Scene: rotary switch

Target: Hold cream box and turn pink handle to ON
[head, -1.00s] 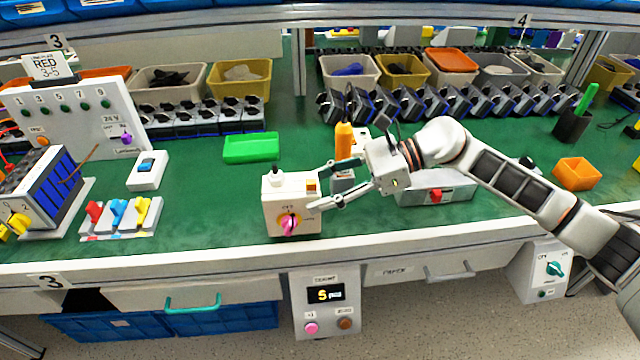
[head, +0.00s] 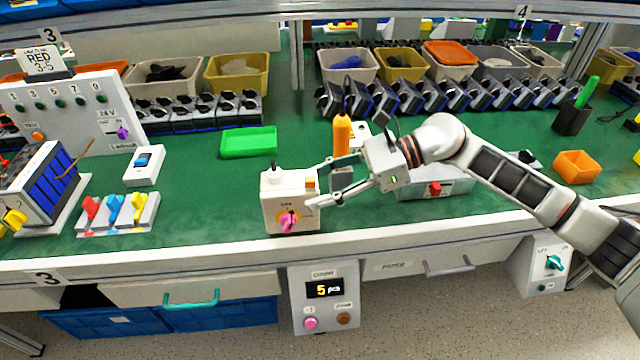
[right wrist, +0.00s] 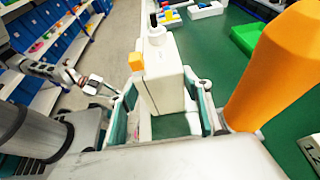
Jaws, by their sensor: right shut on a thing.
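My right gripper (head: 313,186) is shut on the box from the right. In the right wrist view, the fingers (right wrist: 163,110) lie on either side of the cream box (right wrist: 162,78).
An orange bottle (head: 342,135) stands just behind my right gripper. A grey box with a red switch (head: 436,188) lies under my right forearm. A green tray (head: 249,142) is behind the cream box. Colored switches (head: 117,212) are to the left, with clear green mat between.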

